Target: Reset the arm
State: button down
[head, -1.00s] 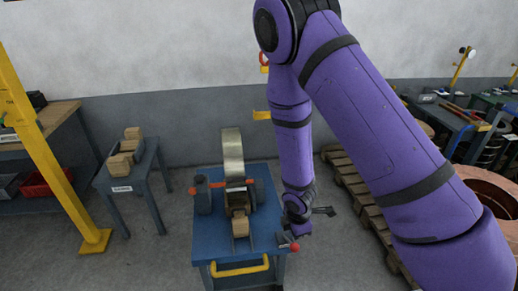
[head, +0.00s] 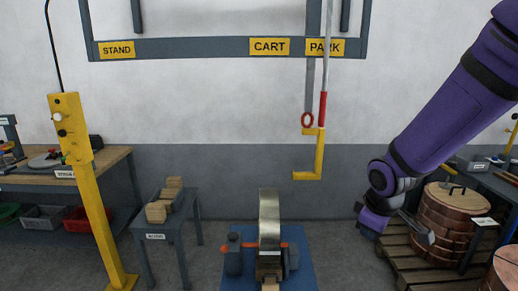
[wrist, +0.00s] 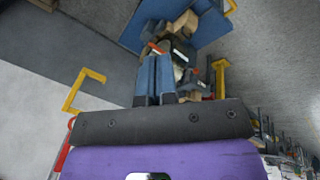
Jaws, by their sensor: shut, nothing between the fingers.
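My gripper (wrist: 155,70) shows in the wrist view with its two blue-grey fingers together and nothing between them. In the head view my purple arm comes in from the upper right. Its wrist end hangs in the air in front of the grey wall band, right of the blue cart (head: 305,262) and left of the copper coils (head: 452,222). A metal ring (head: 269,212) stands upright on the cart, apart from my arm.
A yellow hook (head: 318,160) hangs by the wall, left of my wrist. A yellow post (head: 85,185) and a small stand with wooden blocks (head: 160,209) are at left. A pallet (head: 400,262) lies under the coils. Open floor shows between stand and cart.

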jog(key=s+d+r+m+t, duration=0.1)
jog(key=s+r+m, duration=0.3)
jog(key=s+r, duration=0.5)
jog(key=s+d+r+m+t, duration=0.1)
jog(key=s+d+r+m, duration=0.2)
jog(key=s+r, duration=0.7)
jog(key=m, duration=0.2)
jog(key=shift+s+d+m+y, duration=0.25)
jog(key=shift+s+m+y, duration=0.05)
jog(key=shift+r, duration=0.1)
